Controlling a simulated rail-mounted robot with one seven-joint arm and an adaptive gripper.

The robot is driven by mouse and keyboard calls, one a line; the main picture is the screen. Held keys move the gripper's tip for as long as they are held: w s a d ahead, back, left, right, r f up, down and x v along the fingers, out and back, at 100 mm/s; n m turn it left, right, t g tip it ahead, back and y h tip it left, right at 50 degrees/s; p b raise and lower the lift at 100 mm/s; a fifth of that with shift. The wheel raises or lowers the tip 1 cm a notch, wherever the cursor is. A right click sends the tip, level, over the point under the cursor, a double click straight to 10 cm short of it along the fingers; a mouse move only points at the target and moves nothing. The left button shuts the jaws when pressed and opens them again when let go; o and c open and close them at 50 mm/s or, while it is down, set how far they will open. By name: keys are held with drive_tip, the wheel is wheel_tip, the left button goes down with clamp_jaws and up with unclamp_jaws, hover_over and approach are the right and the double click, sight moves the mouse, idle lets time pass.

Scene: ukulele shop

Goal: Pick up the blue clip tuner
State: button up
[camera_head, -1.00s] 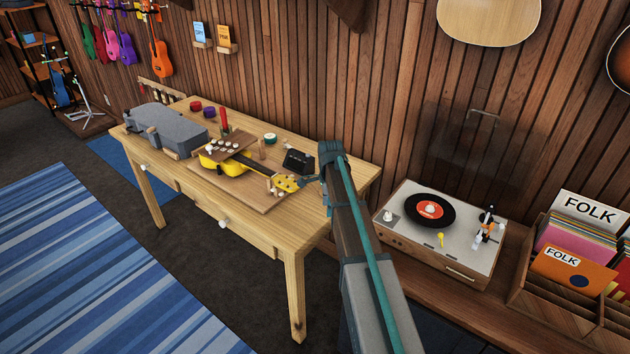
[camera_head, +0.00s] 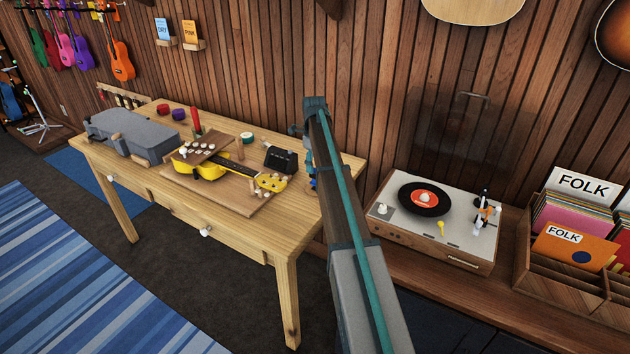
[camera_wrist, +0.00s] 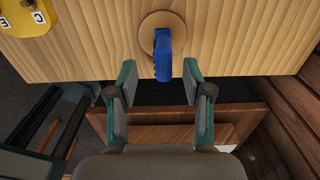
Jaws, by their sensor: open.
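The blue clip tuner (camera_wrist: 163,55) shows in the wrist view. It is on a round wooden disc (camera_wrist: 149,27) near the edge of the wooden table (camera_wrist: 225,45). My gripper (camera_wrist: 160,78) is open, with one finger to each side of the tuner's near end in the picture. The fingers look apart from the tuner, and nothing is held. How far above the table they are is hard to tell. In the head view my arm covers much of the table's right end, so the tuner is not clear there.
A yellow ukulele (camera_head: 205,170) lies on a board on the table, its headstock towards the tuner. A black box (camera_head: 281,158) and a grey case (camera_head: 130,137) are also there. Right of the table, a record player (camera_head: 440,218) stands on a low cabinet. Wood-panelled wall behind.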

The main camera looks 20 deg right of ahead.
sight(315, 175)
drive_tip(key=shift+d+f+p, duration=0.15)
drive_tip(key=shift+f+p, duration=0.35)
drive_tip(key=shift+f, duration=0.85)
drive_tip(key=shift+d+f+p, duration=0.1)
drive_tip(key=shift+f+p, duration=0.35)
drive_tip(key=shift+f, duration=0.85)
clamp_jaws()
